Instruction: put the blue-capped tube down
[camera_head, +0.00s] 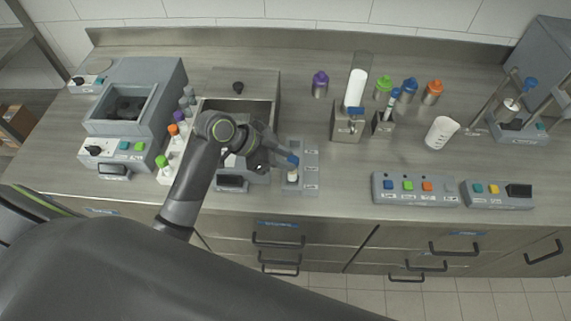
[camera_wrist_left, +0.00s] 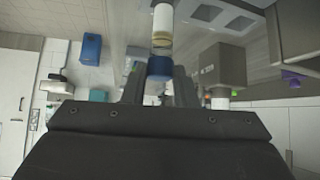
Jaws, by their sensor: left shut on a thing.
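The blue-capped tube shows its blue cap (camera_head: 293,159) beside my left gripper (camera_head: 283,158) in the head view. In the left wrist view the cap (camera_wrist_left: 160,67) is between the two fingers of my left gripper (camera_wrist_left: 159,82), which is shut on it. The tube's pale body (camera_wrist_left: 163,22) points away from the gripper. In the head view the tube is over the grey labelled holder block (camera_head: 309,153). Dark openings of a grey block (camera_wrist_left: 240,23) show beside the tube's far end. I cannot tell whether the tube touches the block. My right gripper is not in view.
A rack with orange- and green-capped tubes (camera_head: 162,162) stands left of my arm. An open grey box (camera_head: 261,108) is behind the gripper. Metal dispensers (camera_head: 347,125), a white beaker (camera_head: 441,132) and button panels (camera_head: 415,189) stand to the right. Counter between holder and panels is clear.

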